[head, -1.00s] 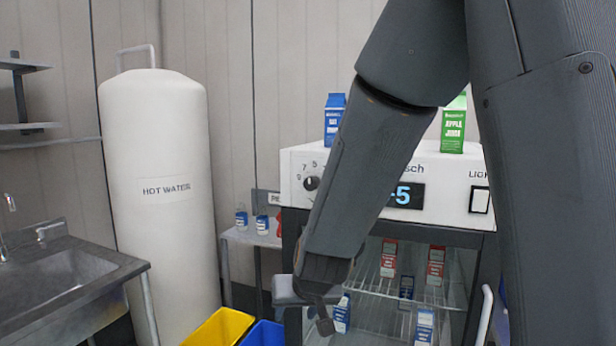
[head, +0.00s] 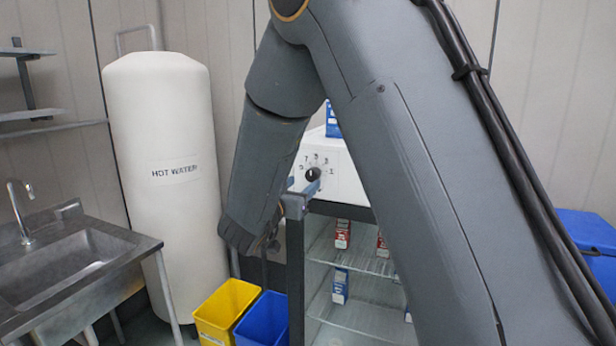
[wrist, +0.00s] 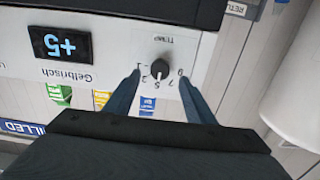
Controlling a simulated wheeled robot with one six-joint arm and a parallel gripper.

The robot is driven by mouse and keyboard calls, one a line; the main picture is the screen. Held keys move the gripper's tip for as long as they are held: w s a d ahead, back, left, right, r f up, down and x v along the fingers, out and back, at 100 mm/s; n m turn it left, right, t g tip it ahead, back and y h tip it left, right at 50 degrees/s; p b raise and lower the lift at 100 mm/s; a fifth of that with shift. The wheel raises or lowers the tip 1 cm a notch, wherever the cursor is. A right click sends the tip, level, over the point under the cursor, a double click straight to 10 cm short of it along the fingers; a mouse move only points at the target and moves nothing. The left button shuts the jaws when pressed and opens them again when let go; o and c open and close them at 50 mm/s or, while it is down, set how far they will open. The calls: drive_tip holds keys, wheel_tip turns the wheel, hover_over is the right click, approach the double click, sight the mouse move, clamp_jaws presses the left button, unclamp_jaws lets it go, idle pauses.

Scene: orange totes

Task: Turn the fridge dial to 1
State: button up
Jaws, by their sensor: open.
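The fridge dial (head: 313,174) is a small black knob on the white panel at the top of the fridge, ringed by printed numbers. In the wrist view, which is upside down, the dial (wrist: 160,68) sits under the word TEMP, with the 1 at left and the 9 at right. My gripper (wrist: 159,76) is open, with one blue finger on either side of the dial in the picture. I cannot tell whether the fingers touch it. The display (wrist: 60,43) reads +5. In the head view my gripper (head: 302,187) is close to the panel.
The fridge's glass front shows cartons on wire shelves (head: 350,312). A yellow bin (head: 228,308) and a blue bin (head: 264,318) stand left of it. A white hot water tank (head: 165,215) and a metal sink (head: 75,262) are further left.

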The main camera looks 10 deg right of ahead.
sight(311, 177)
drive_tip(key=shift+p+x, duration=0.75)
drive_tip(key=shift+x, duration=1.85)
drive_tip(key=c, duration=1)
drive_tip(key=shift+c, duration=0.2)
